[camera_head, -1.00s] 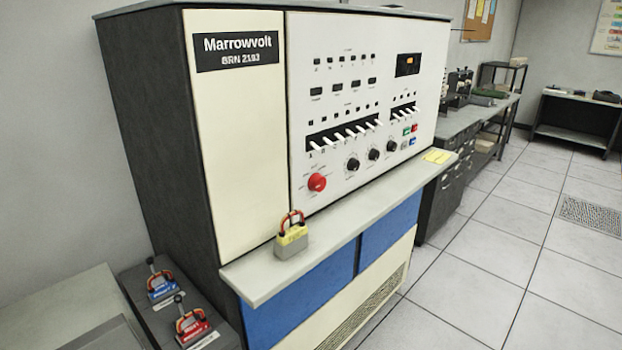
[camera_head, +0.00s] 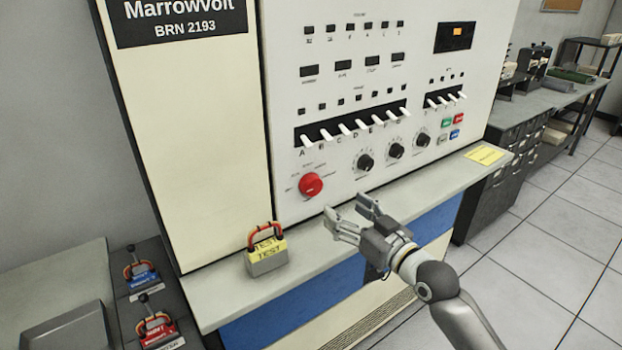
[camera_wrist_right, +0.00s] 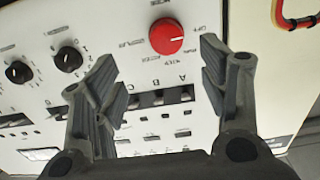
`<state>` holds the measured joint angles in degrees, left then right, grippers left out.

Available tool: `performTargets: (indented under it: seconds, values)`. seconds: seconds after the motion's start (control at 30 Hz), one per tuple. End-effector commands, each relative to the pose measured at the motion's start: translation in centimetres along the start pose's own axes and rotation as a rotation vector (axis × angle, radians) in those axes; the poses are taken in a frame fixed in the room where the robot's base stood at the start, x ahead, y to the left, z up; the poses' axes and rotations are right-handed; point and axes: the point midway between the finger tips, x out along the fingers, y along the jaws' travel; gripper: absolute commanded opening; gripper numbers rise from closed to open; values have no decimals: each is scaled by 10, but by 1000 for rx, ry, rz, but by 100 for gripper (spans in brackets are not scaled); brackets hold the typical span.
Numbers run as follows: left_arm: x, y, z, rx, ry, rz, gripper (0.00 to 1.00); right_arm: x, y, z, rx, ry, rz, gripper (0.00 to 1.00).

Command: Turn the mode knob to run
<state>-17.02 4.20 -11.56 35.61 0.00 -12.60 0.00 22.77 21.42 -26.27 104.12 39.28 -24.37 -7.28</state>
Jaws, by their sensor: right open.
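A round red knob (camera_head: 311,185) sits low on the cream front panel, ringed by small word labels; it is probably the mode knob. It shows large in the right wrist view (camera_wrist_right: 166,36), where one label seems to read OFF; I cannot tell its setting. Three black knobs (camera_head: 365,161) (camera_head: 396,151) (camera_head: 423,138) are to its right. My right gripper (camera_head: 345,206) is open and empty, below and right of the red knob, above the ledge. In the wrist view its fingers (camera_wrist_right: 158,58) are spread with the red knob between and beyond them, apart from it. My left gripper is not in view.
A yellow TEST padlock-like block (camera_head: 266,257) with a red shackle stands on the ledge (camera_head: 315,240) to the left. White toggle switches (camera_head: 343,128) line the panel above the knobs. A yellow note (camera_head: 484,155) lies at the ledge's right. Floor to the right is clear.

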Motion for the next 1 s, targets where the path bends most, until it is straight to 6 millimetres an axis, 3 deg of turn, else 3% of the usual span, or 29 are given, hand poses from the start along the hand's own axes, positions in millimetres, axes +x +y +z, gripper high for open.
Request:
performTargets:
  seconds: [0.17,0.7,1.0]
  values:
    - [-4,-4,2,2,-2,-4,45,10,-3,-8,-3,10,-9,67]
    - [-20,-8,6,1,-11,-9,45,88,-3,-8,-3,8,-7,67]
    - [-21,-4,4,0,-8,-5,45,107,-3,-7,-3,9,-6,67]
